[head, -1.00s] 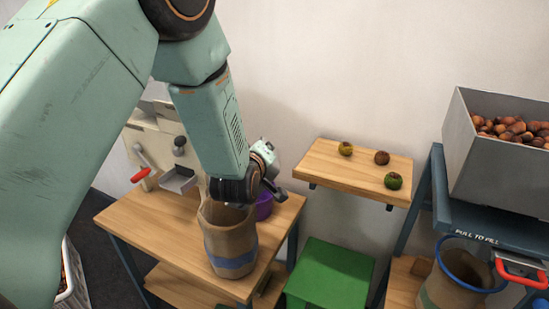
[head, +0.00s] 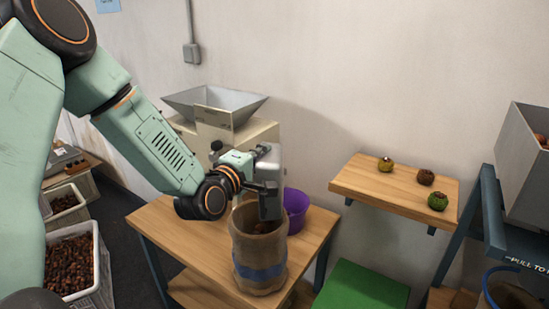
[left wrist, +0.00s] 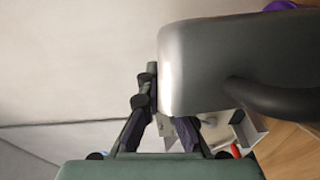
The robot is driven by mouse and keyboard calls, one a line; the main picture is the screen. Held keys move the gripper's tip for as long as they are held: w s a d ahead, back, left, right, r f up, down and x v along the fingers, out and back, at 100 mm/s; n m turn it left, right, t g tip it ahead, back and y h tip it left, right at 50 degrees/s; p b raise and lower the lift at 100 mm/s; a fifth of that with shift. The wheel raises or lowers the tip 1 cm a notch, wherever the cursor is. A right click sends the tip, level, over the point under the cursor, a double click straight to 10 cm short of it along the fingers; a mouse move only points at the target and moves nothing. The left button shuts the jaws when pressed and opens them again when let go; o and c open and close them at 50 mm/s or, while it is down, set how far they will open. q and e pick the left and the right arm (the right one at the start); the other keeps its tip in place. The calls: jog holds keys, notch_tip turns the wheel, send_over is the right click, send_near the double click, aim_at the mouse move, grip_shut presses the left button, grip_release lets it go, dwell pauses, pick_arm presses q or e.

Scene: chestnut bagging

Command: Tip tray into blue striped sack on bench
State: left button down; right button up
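The blue striped sack (head: 259,262) stands upright and open on the wooden bench (head: 185,240); its blue band faces me. My left gripper (head: 262,190) is above the sack's mouth. It is shut on a grey metal tray (head: 271,178), which is steeply tilted with its lower end at the mouth. In the left wrist view the tray (left wrist: 215,65) fills the upper right, beside the dark fingers (left wrist: 165,115). The tray's inside is hidden from me. Something brown shows in the sack's mouth. My right gripper is out of view.
A machine with a metal hopper (head: 215,105) is at the back of the bench. A shelf (head: 375,185) holds three burrs. A green box (head: 360,288) and a crate of chestnuts (head: 95,285) stand low.

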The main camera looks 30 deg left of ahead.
pick_arm(q)
jog(key=shift+s+a+f+n+t+b, duration=0.1)
jog(key=shift+s+a+n+t+b, duration=0.15)
jog(key=shift+a+n, duration=0.35)
jog(key=shift+s+a+f+n+t+b, duration=0.15)
jog(key=shift+s+a+n, duration=0.25)
jog(key=shift+a, duration=0.35)
jog(key=shift+s+a+r+n+t+b, duration=0.1)
jog(key=shift+s+a+n+t, duration=0.15)
jog(key=shift+a+n, duration=0.35)
